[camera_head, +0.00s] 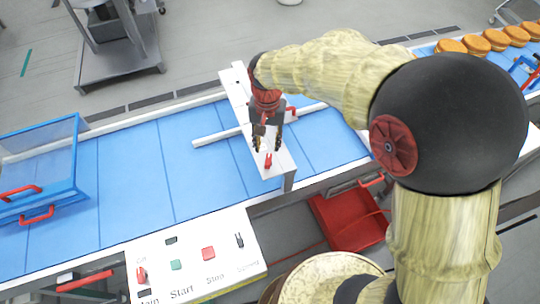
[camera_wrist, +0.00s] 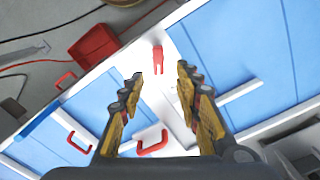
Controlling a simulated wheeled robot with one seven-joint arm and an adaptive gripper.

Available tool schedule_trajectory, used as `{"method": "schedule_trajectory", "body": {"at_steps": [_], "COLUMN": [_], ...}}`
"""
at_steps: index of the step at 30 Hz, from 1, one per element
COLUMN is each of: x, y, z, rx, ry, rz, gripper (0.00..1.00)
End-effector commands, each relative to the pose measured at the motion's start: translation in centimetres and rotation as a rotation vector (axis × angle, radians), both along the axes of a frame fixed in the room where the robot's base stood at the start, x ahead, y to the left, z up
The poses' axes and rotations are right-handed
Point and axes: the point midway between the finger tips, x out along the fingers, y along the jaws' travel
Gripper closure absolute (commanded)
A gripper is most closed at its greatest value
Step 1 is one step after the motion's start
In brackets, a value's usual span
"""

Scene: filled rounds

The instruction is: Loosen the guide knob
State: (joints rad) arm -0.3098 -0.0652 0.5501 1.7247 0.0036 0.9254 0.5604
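The guide knob (camera_head: 268,161) is a small red lever-shaped knob on top of the white crosspiece (camera_head: 240,84) that spans the blue conveyor. In the wrist view the knob (camera_wrist: 158,60) stands just beyond the fingertips, roughly midway between them. My gripper (camera_head: 267,148) hangs over the crosspiece, pointing down near the knob. In the wrist view my gripper (camera_wrist: 160,74) is open, with clear space between its two fingers. I cannot tell its exact height above the knob.
A control panel (camera_head: 225,265) with a switch and buttons stands at the front. A blue-framed clear cover (camera_head: 40,165) sits at the left. Orange-brown rounds (camera_head: 497,40) lie at the far right. A red bin (camera_head: 345,218) is below the conveyor. A white guide rail (camera_head: 215,137) lies under the crosspiece.

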Motion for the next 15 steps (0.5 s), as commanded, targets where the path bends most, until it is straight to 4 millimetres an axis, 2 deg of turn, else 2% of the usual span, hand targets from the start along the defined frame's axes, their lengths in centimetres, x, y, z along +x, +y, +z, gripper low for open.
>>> {"method": "schedule_trajectory", "body": {"at_steps": [15], "x": [-0.2], "y": [-0.1], "z": [-6.8], "rx": [-0.005], "ry": [0.006], "rz": [0.000], "gripper": [0.67]}}
